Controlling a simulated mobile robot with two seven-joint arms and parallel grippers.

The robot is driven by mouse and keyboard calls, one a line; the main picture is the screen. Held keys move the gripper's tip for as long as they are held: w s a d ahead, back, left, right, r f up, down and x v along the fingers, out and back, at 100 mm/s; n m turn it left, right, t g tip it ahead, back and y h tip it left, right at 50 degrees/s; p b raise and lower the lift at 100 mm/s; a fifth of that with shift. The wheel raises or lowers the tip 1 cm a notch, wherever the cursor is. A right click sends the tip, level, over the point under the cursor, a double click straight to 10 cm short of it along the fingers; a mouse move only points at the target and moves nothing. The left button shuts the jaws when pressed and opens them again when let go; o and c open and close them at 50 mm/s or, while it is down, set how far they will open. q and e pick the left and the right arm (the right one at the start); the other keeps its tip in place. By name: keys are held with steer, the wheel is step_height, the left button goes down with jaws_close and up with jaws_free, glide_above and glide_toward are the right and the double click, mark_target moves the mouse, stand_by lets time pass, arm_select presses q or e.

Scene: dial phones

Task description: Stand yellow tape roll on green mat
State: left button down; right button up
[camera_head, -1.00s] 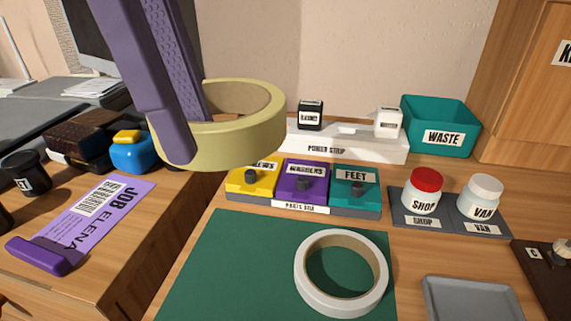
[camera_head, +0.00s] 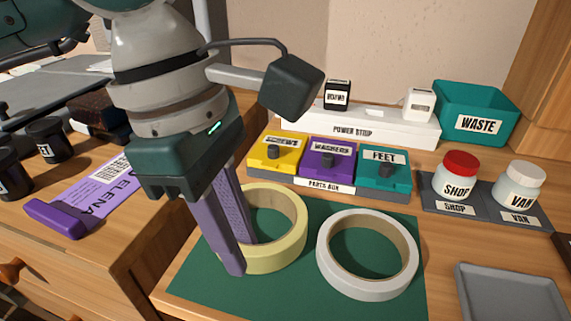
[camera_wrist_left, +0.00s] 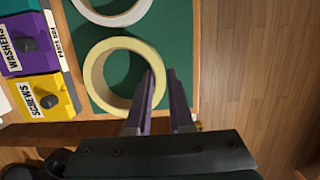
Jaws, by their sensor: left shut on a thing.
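The yellow tape roll (camera_head: 284,258) is over the left part of the green mat (camera_head: 305,300), its hole facing up. My left gripper (camera_head: 240,256) points down, with one purple finger outside the roll and one inside its hole, shut on the roll's wall. The roll looks level and very low; I cannot tell if it touches the mat. In the left wrist view the roll (camera_wrist_left: 95,92) shows as a full ring, with the gripper (camera_wrist_left: 163,80) at its edge. My right gripper is not in view.
A white tape roll (camera_head: 328,277) lies on the mat just right of the yellow one. Behind are the parts box (camera_head: 318,184) and power strip (camera_head: 365,130). Shop and van jars (camera_head: 458,178), a teal waste bin (camera_head: 490,143) and a grey tray (camera_head: 515,295) are at right.

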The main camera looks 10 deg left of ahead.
arm_select(q)
steer(key=c, duration=1.2)
jaws_free()
steer(key=shift+f, duration=0.15)
steer(key=shift+c, duration=0.2)
steer(key=o, duration=0.4)
steer(key=shift+o, duration=0.2)
steer(key=shift+r, duration=0.35)
step_height(320, 180, up, 12)
steer(key=a+p, duration=0.2)
steer(key=shift+a+f, duration=0.2)
